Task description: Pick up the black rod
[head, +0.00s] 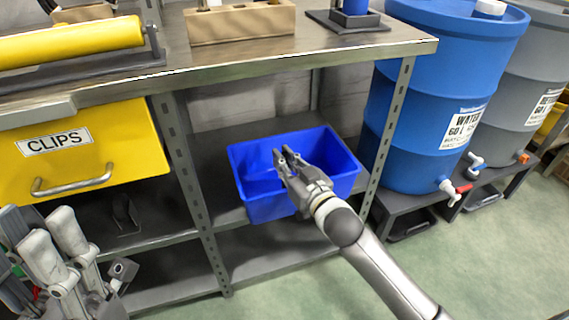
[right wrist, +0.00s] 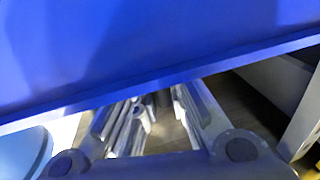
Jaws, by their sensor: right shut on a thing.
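My right gripper (head: 287,165) reaches over the near side of a blue bin (head: 345,178) on the shelf, its fingertips over the bin's inside. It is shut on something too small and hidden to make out. In the right wrist view, the blue bin (right wrist: 150,45) fills the top and hides the fingertips; the fingers (right wrist: 155,115) show below its rim with a dark gap between them. I cannot clearly see a black rod in either view. Pale grey parts of what looks like my left gripper (head: 58,248) show at lower left, and their opening is unclear.
The bench top (head: 340,52) overhangs the bin, and a metal post (head: 388,125) stands to its right. A yellow CLIPS drawer (head: 115,160) is at left. On the bench are a yellow roller (head: 70,42) and a wooden block (head: 240,22). A blue water barrel (head: 440,90) stands right.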

